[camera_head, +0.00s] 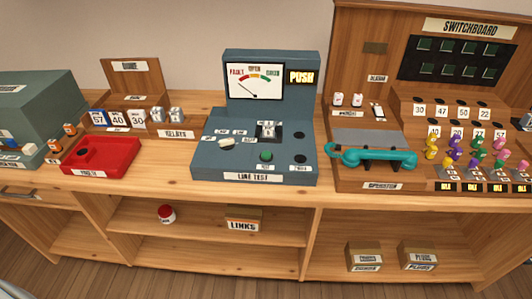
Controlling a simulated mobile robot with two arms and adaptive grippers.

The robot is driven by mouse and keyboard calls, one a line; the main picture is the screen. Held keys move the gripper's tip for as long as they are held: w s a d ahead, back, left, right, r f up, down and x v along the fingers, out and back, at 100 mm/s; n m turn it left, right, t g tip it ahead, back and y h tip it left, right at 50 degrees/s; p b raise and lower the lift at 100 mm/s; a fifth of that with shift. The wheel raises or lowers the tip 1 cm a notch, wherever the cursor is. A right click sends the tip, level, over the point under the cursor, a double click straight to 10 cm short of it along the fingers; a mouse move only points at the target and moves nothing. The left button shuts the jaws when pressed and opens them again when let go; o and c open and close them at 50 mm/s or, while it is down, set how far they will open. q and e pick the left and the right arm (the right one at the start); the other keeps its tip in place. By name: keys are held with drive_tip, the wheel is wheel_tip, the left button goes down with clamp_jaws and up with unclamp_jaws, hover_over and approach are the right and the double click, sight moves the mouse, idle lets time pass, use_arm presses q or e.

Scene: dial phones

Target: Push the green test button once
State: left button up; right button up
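The green test button (266,156) is a small round green cap on the sloped top of the blue-grey line test unit (225,168), in the middle of the head view. The unit's upright panel carries a fault/open/good meter (254,82) with its needle toward the left, and a lit yellow "PUSH" sign (301,77). A small module with a white label (267,130) sits behind the button, and a pale lever or knob (226,142) is to its left. Neither of my grippers is in view, and nothing touches the button.
A red tray (124,160) stands left of the unit. A switchboard with a teal handset (372,157) and colored plugs (455,150) stands right. Shelves below hold a links box (243,219), a red-topped jar (166,214) and two small boxes. A narrow wooden strip in front is clear.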

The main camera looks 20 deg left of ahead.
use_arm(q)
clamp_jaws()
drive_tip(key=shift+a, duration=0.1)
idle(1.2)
